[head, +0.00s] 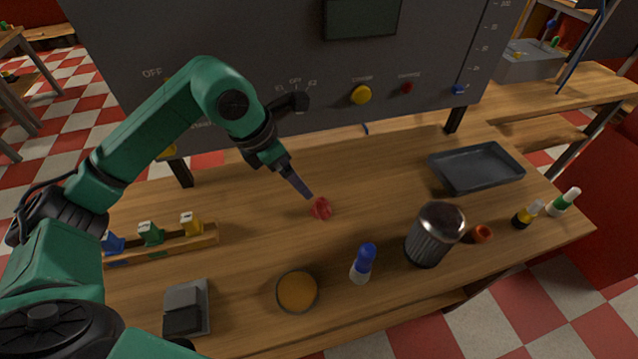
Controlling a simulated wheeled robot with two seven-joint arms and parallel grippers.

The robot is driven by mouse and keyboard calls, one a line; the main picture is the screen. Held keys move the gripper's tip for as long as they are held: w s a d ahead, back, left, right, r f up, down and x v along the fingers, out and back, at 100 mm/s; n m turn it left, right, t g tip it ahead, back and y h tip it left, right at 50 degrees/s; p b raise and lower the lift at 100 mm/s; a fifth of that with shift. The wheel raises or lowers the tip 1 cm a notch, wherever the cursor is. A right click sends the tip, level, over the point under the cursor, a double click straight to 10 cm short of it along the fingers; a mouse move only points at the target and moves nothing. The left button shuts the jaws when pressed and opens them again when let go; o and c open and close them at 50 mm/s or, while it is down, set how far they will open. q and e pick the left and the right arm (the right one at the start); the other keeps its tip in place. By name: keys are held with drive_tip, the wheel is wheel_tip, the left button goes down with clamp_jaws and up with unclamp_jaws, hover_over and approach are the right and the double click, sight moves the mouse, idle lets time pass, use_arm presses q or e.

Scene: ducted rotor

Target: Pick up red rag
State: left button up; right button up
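The red rag (320,208) is a small crumpled piece lying on the wooden table (375,185), near its middle. My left gripper (309,196) comes down from the upper left, tilted, with its fingertips just above and left of the rag in the picture. The fingers show edge-on as one narrow dark shape, so I cannot tell whether they are open or whether they touch the rag. My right gripper is not in view.
A grey control panel (290,60) stands behind the table. A ribbed metal canister (432,240), a blue-capped bottle (362,262) and a round orange-filled dish (297,292) stand in front. A dark tray (475,168) lies at right. A wooden rack (170,243) is at left.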

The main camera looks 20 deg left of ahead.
use_arm(q)
drive_tip(key=p, duration=0.2)
hover_over(316, 203)
drive_tip(key=s+a, duration=0.2)
drive_tip(key=s, duration=0.1)
wheel_tip(316, 203, down, 5)
drive_tip(key=p+x, duration=0.1)
drive_tip(key=x, duration=0.3)
drive_tip(key=w+p+x, duration=0.1)
drive_tip(key=x, duration=0.3)
drive_tip(key=shift+w+d+r+p, duration=0.1)
drive_tip(key=shift+d+r+p, duration=0.1)
drive_tip(key=shift+p, duration=0.15)
drive_tip(key=shift+f, duration=0.15)
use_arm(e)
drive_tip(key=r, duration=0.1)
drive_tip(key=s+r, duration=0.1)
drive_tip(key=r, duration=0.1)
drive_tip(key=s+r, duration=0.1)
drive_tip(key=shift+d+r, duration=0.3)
use_arm(q)
drive_tip(key=c, duration=1.3)
drive_tip(key=shift+c, duration=0.7)
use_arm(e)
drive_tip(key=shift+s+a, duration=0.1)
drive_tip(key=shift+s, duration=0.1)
